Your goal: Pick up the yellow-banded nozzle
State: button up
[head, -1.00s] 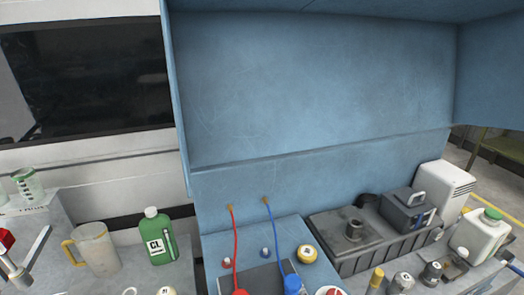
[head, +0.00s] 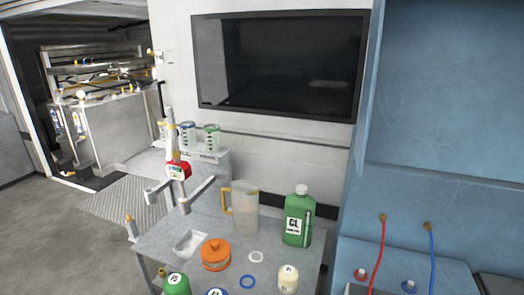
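I cannot make out the yellow-banded nozzle for certain. A small pale, upright piece with a yellowish part (head: 131,228) stands at the left edge of the grey table; it is too small to tell what it is. An upright metal tool with a red body (head: 178,170) stands at the table's back left, with grey bars beside it. Small yellow details show on the distant metal rack (head: 100,95) at the far left, too small to name. My gripper is not in the head view.
The grey table (head: 150,250) holds a jug (head: 243,207), a green CL bottle (head: 298,215), an orange round container (head: 215,254), rings and capped bottles. A dark screen (head: 280,65) hangs behind. A blue cabinet (head: 430,100) stands right. Open floor (head: 50,235) lies left.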

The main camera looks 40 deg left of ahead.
aim_at(176, 162)
jog(key=u, duration=1.6)
jog(key=i+j+u, duration=0.35)
jog(key=u, duration=0.15)
jog(key=i+u, duration=0.95)
jog(key=i, duration=0.15)
jog(key=i+j+z, duration=0.15)
jog(key=i, duration=0.9)
jog(key=i+l+z, duration=0.1)
jog(key=i+z, duration=0.15)
jog(key=z, duration=0.2)
jog(key=i+z, duration=0.25)
jog(key=z, duration=0.15)
jog(key=i+j+z, duration=0.1)
jog(key=i+z, duration=0.15)
jog(key=z, duration=0.2)
jog(key=i+j+z, duration=0.15)
jog(key=z, duration=0.3)
jog(key=i+j, duration=0.05)
jog(key=i, duration=0.05)
